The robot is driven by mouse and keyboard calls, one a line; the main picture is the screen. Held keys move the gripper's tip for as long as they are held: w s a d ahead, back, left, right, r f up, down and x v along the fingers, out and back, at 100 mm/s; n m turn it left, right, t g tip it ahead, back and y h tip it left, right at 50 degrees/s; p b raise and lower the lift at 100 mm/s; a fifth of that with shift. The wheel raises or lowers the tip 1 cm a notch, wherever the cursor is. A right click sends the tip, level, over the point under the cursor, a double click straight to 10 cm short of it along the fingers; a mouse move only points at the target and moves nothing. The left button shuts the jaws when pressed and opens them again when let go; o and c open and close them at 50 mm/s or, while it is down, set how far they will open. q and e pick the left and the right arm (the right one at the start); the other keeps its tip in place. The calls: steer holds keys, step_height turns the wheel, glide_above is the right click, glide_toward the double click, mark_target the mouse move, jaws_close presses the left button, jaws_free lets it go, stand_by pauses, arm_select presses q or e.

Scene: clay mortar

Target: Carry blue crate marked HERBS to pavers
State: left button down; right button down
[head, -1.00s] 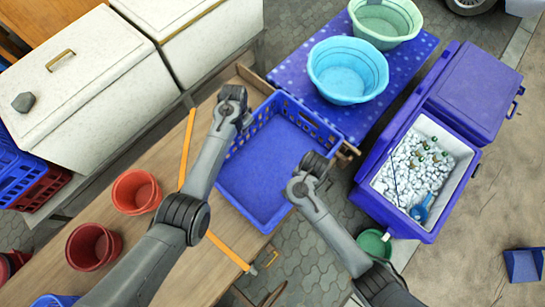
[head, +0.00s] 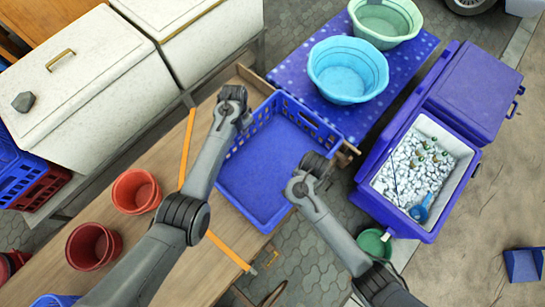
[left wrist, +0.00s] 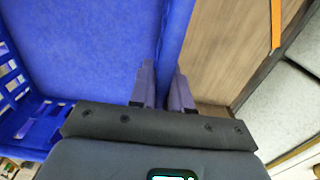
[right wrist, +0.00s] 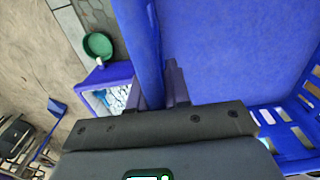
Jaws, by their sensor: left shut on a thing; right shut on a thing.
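The blue crate (head: 262,178) is empty inside, with slotted end walls, at the right end of the wooden table. No HERBS marking shows. My left gripper (head: 240,112) is shut on the crate's left wall; the left wrist view shows its fingers (left wrist: 162,88) astride that wall (left wrist: 175,35). My right gripper (head: 318,170) is shut on the opposite wall; its fingers (right wrist: 160,88) straddle that wall (right wrist: 140,40) in the right wrist view. I cannot tell whether the crate touches the table. Grey pavers (head: 308,250) show below and right of the crate.
The wooden table (head: 150,240) holds red pots (head: 135,191) and an orange strip (head: 187,145). A spotted blue table (head: 400,65) with two basins (head: 347,70) stands behind the crate. A blue cooler of ice (head: 425,165) and a green bucket (head: 373,243) are to the right.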

arm_select(q)
steer(key=shift+r, duration=0.15)
arm_select(e)
steer(key=shift+r, duration=0.15)
